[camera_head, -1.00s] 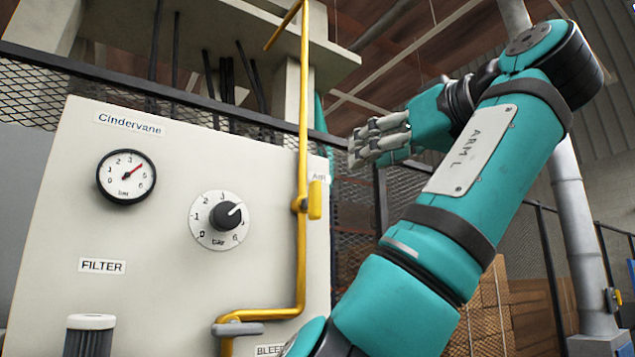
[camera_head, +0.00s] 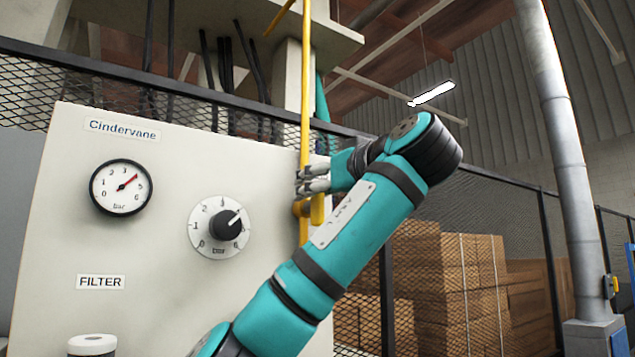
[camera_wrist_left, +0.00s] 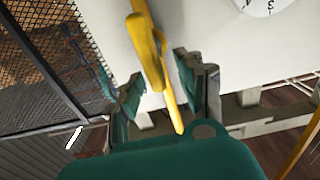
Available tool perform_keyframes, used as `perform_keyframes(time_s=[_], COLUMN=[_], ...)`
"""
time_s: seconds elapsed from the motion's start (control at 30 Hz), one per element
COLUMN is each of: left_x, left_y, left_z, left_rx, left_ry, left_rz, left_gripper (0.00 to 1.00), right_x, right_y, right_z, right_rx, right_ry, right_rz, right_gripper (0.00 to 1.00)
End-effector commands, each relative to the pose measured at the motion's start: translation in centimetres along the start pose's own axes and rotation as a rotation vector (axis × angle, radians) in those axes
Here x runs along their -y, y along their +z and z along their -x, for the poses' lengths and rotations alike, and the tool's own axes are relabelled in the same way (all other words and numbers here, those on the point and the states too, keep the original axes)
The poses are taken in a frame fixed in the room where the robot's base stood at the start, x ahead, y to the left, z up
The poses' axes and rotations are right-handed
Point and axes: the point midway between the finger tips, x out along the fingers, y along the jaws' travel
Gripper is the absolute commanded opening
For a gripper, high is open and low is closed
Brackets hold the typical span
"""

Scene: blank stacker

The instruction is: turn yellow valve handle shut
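My left gripper (camera_head: 308,182) is just above and beside the handle, fingers pointing left across the pipe. In the left wrist view the gripper (camera_wrist_left: 159,70) is open, with one finger on each side of the yellow handle (camera_wrist_left: 147,50) and pipe. Gaps show between the fingers and the handle there, so it is not gripped. My forearm hides the panel's lower right part. My right gripper is not in view.
The pale panel (camera_head: 130,250) carries a pressure gauge (camera_head: 121,187) and a black knob dial (camera_head: 219,227). Mesh fencing (camera_head: 480,215) stands to the right, with stacked wooden boxes (camera_head: 440,270) behind it. A filter (camera_head: 92,345) is at lower left.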

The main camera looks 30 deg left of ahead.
Motion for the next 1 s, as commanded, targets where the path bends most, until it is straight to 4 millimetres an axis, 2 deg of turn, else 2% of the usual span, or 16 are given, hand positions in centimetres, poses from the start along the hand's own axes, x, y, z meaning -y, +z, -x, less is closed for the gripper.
perform_keyframes(time_s=[0.13, 0.4, 0.77, 1.0], left_x=[0.0, 0.0, 0.0, 0.2], left_y=[0.0, 0.0, 0.1, 0.3], left_z=[0.0, 0.0, 0.0, 0.0], left_rx=[0.0, 0.0, 0.0, 0.001], left_ry=[0.0, 0.0, 0.0, 0.002], left_rz=[0.0, 0.0, 0.013, 0.107], left_gripper=[0.36, 0.01, 0.0, 0.0], right_x=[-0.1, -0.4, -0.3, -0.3], right_y=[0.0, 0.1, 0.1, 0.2], right_z=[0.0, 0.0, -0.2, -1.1], right_rx=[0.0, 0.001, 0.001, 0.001], right_ry=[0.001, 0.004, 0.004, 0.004], right_rz=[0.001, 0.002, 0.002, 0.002], right_gripper=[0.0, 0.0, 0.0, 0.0])
